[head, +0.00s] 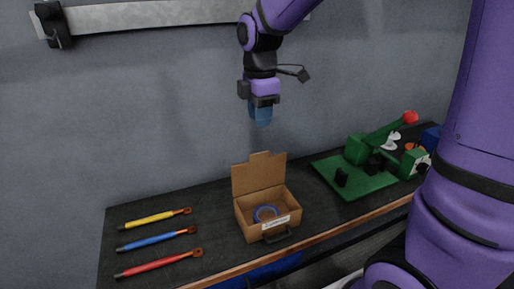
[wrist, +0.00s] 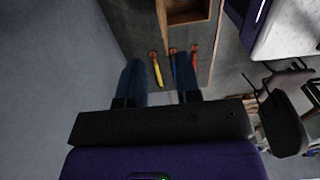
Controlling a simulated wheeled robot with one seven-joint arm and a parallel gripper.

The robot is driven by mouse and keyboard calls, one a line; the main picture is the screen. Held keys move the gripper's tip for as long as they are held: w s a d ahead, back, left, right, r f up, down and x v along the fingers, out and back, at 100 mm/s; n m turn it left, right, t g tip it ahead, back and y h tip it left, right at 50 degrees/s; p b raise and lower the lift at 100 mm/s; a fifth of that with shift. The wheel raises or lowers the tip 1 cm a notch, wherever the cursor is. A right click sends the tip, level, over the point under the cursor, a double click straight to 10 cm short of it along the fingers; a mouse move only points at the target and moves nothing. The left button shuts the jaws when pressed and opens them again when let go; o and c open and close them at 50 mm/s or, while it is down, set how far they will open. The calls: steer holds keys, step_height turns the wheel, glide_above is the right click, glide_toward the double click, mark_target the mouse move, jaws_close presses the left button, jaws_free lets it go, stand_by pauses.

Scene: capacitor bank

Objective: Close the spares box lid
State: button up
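The spares box (head: 248,229) is a small brown cardboard box with a white label and a dark handle on its front. It stands on the dark bench. Its lid (head: 259,176) is open and stands up at the back edge with a tab on top. A blue ring (head: 266,212) lies inside. My gripper (head: 261,122) hangs in the air above and behind the box, pointing down, touching nothing. In the wrist view my gripper (wrist: 159,72) has its two blue fingers apart with nothing between them. Part of the box (wrist: 187,17) shows at the top there.
Yellow (head: 152,219), blue (head: 156,241) and red (head: 158,264) leads lie left of the box. A green fixture (head: 358,182) with a red knob stands at the right. A grey wall with a metal bar (head: 150,14) is behind the bench.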

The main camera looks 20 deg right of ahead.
glide_above(259, 172)
step_height(259, 172, down, 10)
steer(key=shift+w+d+f, duration=0.1)
steer(key=shift+d+f, duration=0.05)
steer(key=shift+f, duration=0.1)
stand_by(0.3)
jaws_close()
